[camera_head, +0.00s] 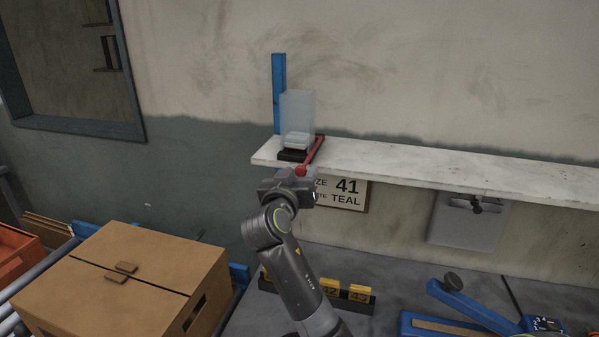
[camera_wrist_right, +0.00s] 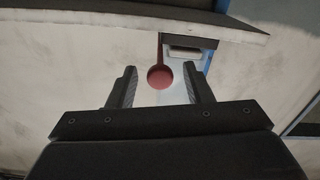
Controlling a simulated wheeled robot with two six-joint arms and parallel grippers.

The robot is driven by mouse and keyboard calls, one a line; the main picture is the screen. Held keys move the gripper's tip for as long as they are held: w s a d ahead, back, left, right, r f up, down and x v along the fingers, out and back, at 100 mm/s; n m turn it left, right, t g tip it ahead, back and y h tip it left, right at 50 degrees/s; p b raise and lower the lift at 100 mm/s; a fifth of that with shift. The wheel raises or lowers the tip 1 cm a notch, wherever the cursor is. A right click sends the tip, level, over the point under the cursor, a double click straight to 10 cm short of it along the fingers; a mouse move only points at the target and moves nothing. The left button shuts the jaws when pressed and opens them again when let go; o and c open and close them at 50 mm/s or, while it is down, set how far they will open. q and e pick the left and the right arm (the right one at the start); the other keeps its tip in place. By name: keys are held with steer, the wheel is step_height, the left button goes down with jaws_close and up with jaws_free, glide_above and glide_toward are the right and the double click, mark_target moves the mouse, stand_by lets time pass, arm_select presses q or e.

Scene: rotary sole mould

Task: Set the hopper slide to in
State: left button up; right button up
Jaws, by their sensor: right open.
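The hopper (camera_head: 297,112) is a translucent box with a pale block low inside, standing on a black base at the left end of a white shelf. A blue upright rises behind it. A red slide handle (camera_head: 311,152) runs along the base's right side and ends in a round red knob (camera_head: 301,170) at the shelf's front edge. In the right wrist view the red knob (camera_wrist_right: 160,77) shows between the open fingers of my right gripper (camera_wrist_right: 160,88). Whether the fingers touch it I cannot tell. In the head view my right gripper (camera_head: 299,178) is just below the knob. My left gripper is not in view.
The white shelf (camera_head: 430,166) runs clear to the right. A sign reading 41 TEAL (camera_head: 346,192) hangs below it, and a grey wall box (camera_head: 467,220) is further right. A cardboard box (camera_head: 120,285) stands lower left. Yellow-tagged blocks (camera_head: 332,287) and a blue lever tool (camera_head: 470,306) lie below.

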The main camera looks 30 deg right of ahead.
steer(key=shift+s+a+r, duration=0.1)
steer(key=shift+s+a, duration=0.05)
steer(key=shift+a, duration=0.15)
steer(key=shift+c, duration=1.4)
jaws_close()
steer(key=shift+d, duration=0.2)
steer(key=x, duration=0.4)
steer(key=shift+b, duration=0.3)
steer(key=shift+r, duration=0.1)
